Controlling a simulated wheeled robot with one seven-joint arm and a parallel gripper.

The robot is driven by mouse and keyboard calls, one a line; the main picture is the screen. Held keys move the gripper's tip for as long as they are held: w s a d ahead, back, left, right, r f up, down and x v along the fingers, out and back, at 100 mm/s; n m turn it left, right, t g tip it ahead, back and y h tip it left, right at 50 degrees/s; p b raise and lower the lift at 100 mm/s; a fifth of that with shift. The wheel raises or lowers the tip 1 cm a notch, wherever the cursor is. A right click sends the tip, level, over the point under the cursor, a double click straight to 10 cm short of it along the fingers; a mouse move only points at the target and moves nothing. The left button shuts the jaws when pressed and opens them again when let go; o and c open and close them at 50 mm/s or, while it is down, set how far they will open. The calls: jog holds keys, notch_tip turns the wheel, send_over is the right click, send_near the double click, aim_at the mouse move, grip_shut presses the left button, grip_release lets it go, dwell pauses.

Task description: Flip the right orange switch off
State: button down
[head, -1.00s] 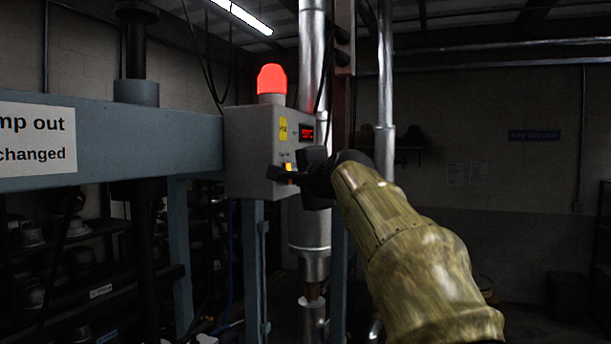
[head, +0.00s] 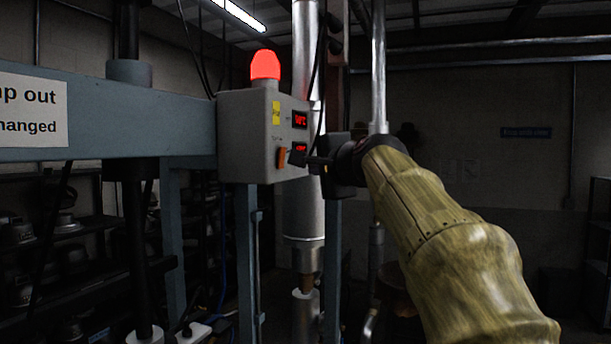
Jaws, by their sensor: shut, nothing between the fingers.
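A grey control box (head: 245,150) hangs at the end of a blue-grey beam, left of my gripper. One orange switch (head: 282,158) shows low on its front face and looks unlit. I cannot tell whether it is the right one; a second switch may be hidden behind my fingers. My gripper (head: 296,157) is shut and empty, its dark fingertips just right of the visible switch, pointing left. I cannot tell whether they touch the box. Two red displays, an upper one (head: 300,119) and a lower one (head: 300,148), glow on the face.
A red beacon (head: 265,66) glows on top of the box. The blue-grey beam (head: 140,125) runs left with a white sign (head: 30,113). Silver pipes (head: 306,215) stand behind the box. Dark shelves with hat forms (head: 70,262) are at lower left.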

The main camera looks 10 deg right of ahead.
jog(key=s+d+b, duration=0.1)
jog(key=s+b, duration=0.2)
jog(key=s, duration=0.4)
jog(key=shift+s+f, duration=0.4)
jog(key=shift+f, duration=0.05)
notch_tip(320, 180, down, 33)
jog(key=w+a+n+g+h+b, duration=0.2)
jog(key=n+g+b, duration=0.1)
jog(key=n+g, duration=0.35)
jog(key=s+f+n+g+b, duration=0.1)
jog(key=s+f+n+g, duration=0.1)
jog(key=s+f, duration=0.4)
jog(key=s+f+n+g+b, duration=0.1)
jog(key=s+f+n+g, duration=0.2)
jog(key=s+f, duration=0.4)
jog(key=s+f+n+g+h, duration=0.1)
jog(key=s+f, duration=0.5)
jog(key=f, duration=1.2)
jog(key=a+n+g, duration=0.1)
jog(key=n, duration=0.1)
jog(key=shift+s+n+g+b, duration=0.2)
jog(key=shift+n+g+b, duration=0.15)
jog(key=shift+b, duration=0.05)
